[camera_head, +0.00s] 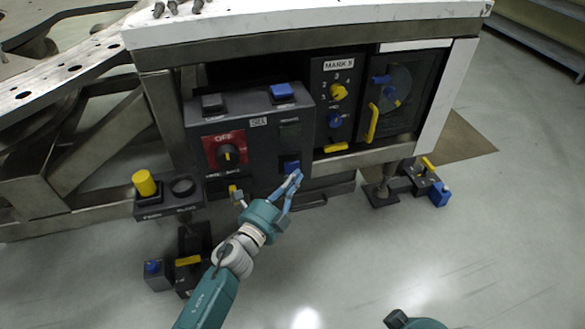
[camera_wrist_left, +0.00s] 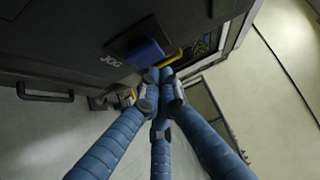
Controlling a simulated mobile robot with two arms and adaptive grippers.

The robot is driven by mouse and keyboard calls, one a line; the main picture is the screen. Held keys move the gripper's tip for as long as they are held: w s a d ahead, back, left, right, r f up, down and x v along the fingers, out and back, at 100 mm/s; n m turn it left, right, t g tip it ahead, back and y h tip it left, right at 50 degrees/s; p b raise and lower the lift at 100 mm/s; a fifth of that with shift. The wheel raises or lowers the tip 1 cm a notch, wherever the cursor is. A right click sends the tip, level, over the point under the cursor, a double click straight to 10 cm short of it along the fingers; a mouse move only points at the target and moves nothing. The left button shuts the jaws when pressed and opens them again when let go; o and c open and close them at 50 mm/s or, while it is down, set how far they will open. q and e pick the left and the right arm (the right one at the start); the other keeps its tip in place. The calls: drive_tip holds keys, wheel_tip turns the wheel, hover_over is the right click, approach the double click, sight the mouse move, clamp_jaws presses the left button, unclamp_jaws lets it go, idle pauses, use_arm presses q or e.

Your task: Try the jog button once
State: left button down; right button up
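The jog button is a blue block (camera_head: 291,165) low on the right of the dark control panel (camera_head: 262,172). In the left wrist view the blue button (camera_wrist_left: 148,52) sticks out under a dark surround, beside a white JOG label (camera_wrist_left: 112,61). My left gripper (camera_head: 297,174) is shut and empty, its blue fingers drawn together. Its fingertips (camera_wrist_left: 158,75) are right beside the button, a little below and right of it in the wrist view. I cannot tell whether they touch it. My right gripper's fingers are not in view.
The panel also bears a red OFF rotary switch (camera_head: 226,153), a blue top button (camera_head: 282,91) and a grey one (camera_head: 212,102). A yellow knob (camera_head: 145,183) stands at left. A MARK panel (camera_head: 338,64) and a yellow-handled door (camera_head: 372,122) are at right. Floor in front is mostly clear.

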use_arm(q)
drive_tip(key=shift+s+d, duration=0.25)
drive_tip(key=shift+s, duration=0.55)
drive_tip(key=shift+s+d, duration=0.25)
drive_tip(key=shift+s, duration=0.5)
drive_tip(key=shift+s+d, duration=0.25)
drive_tip(key=shift+s, duration=0.55)
